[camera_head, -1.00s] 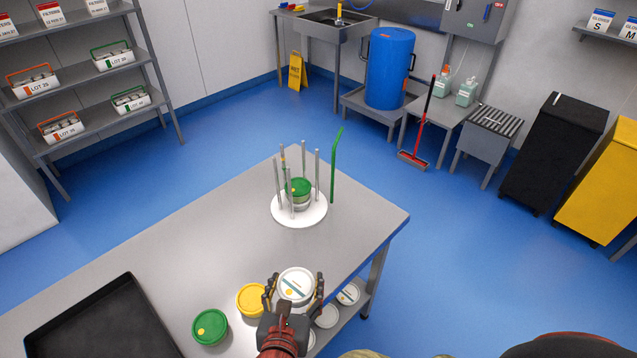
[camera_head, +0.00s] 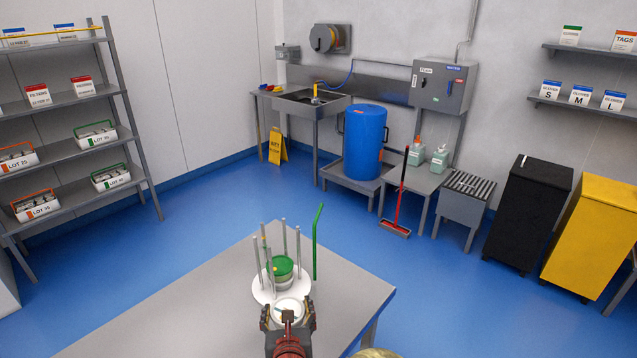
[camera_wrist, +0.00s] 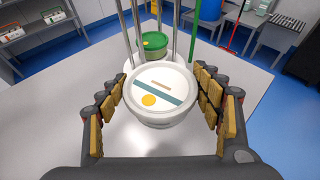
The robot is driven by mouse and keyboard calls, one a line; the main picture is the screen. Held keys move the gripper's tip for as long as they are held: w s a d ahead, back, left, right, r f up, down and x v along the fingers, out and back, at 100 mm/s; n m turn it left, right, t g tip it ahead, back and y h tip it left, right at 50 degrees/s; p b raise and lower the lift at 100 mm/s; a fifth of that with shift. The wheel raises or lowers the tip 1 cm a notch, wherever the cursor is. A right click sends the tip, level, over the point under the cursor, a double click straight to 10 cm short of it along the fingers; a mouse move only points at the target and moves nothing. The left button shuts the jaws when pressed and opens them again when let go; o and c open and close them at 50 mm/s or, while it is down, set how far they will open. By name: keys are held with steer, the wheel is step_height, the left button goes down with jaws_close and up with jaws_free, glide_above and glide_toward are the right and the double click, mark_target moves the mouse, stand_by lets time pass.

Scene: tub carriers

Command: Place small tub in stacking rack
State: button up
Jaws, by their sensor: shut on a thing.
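The small tub (camera_wrist: 172,80) is white with a round lid that carries a teal stripe and a yellow dot. My gripper (camera_head: 288,316) is shut on it, with padded fingers on both sides in the wrist view (camera_wrist: 165,100). The tub also shows in the head view (camera_head: 288,306), just in front of the rack. The stacking rack (camera_head: 263,293) has a round white base and several upright grey rods. A green-lidded tub (camera_head: 283,267) stands inside the rods. The held tub looks level; its height above the table is hard to tell.
A tall green bent rod (camera_head: 316,245) rises beside the rack on its right. The grey table (camera_head: 180,318) is bare to the left of the rack. Shelves, a blue barrel (camera_head: 364,142) and bins stand well back on the blue floor.

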steer(key=w+d+m+h, duration=0.2)
steer(key=w+d, duration=0.2)
steer(key=d, duration=0.9)
steer(key=w+d+m+h, duration=0.2)
steer(key=w+d+h, duration=0.1)
steer(key=d, duration=1)
steer(key=shift+w+d+m+h, duration=0.3)
steer(key=shift+w+m, duration=0.1)
steer(key=shift+w, duration=0.4)
steer(key=shift+d, duration=0.1)
